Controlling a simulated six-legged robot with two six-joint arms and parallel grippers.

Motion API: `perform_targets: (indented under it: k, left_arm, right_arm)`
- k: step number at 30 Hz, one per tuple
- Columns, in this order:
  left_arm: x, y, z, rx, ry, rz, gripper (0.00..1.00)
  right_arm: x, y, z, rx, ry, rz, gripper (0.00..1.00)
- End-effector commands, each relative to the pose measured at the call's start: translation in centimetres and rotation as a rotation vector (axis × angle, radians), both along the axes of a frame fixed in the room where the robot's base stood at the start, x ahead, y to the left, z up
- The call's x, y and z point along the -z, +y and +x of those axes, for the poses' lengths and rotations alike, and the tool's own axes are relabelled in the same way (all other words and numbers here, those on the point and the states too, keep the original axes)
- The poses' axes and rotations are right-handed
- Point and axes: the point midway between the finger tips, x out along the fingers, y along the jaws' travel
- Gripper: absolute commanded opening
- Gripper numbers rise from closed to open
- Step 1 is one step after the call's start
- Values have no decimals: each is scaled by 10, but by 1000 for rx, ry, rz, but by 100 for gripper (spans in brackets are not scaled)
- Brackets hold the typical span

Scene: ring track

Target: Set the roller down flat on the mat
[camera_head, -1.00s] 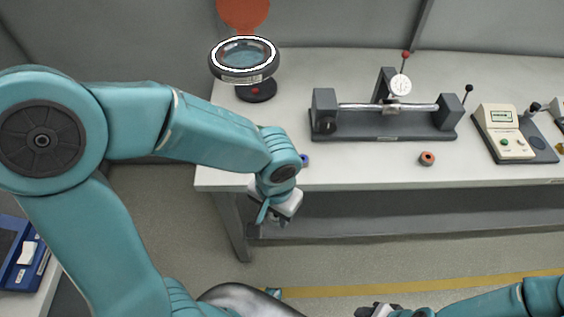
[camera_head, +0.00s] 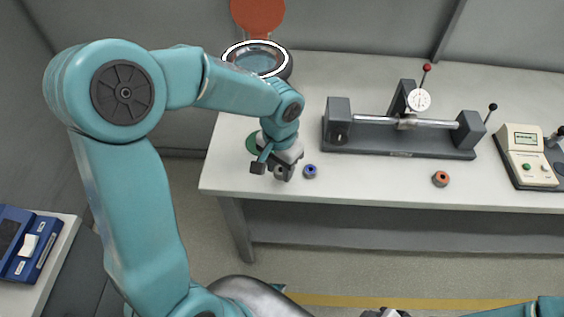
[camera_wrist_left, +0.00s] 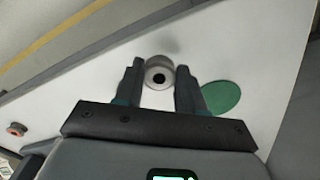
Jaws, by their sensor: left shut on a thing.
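My left gripper (camera_head: 272,171) hangs over the table's front left part, and its fingers also show in the wrist view (camera_wrist_left: 160,88). It is shut on a grey roller (camera_wrist_left: 158,76), a short ring with a dark hole facing the wrist camera. In the head view the roller (camera_head: 281,173) is partly hidden by the fingers. The green round mat (camera_head: 252,142) lies just behind the gripper, partly covered by it; in the wrist view it is right of the fingers (camera_wrist_left: 222,97). The roller is beside the mat, not over it. My right gripper (camera_head: 386,313) is barely visible, cut off by the bottom edge.
A blue-centred roller (camera_head: 310,171) stands close right of the gripper. An orange roller (camera_head: 441,179) is farther right. A bench gauge (camera_head: 400,145) and a meter box (camera_head: 527,160) stand behind and right. A ring magnifier (camera_head: 258,60) stands at the back left.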

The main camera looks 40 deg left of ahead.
Motion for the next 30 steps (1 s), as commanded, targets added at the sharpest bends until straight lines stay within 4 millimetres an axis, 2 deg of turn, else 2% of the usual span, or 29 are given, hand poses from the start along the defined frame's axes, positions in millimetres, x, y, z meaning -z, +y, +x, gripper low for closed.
perform_targets:
  k: [8,12,14,25,26,27,28,30]
  left_arm:
    - [2,12,23,0,3,0,0]
    - [28,11,23,1,5,0,0]
    - [35,11,23,1,4,-1,0]
    - [41,11,23,0,0,0,0]
    - [40,11,23,0,0,0,42]
    - [39,11,23,0,0,0,55]
    - [39,11,23,0,0,0,64]
    - [39,11,23,0,0,0,64]
  right_arm:
    - [-6,0,0,0,0,0,48]
    - [-5,0,0,0,0,0,48]
    - [-5,0,0,0,0,0,48]
    - [1,0,0,0,0,0,48]
    - [0,0,0,0,0,0,48]
    - [-1,0,0,0,0,0,48]
    - [-1,0,0,0,0,0,48]
    - [-1,0,0,0,0,0,48]
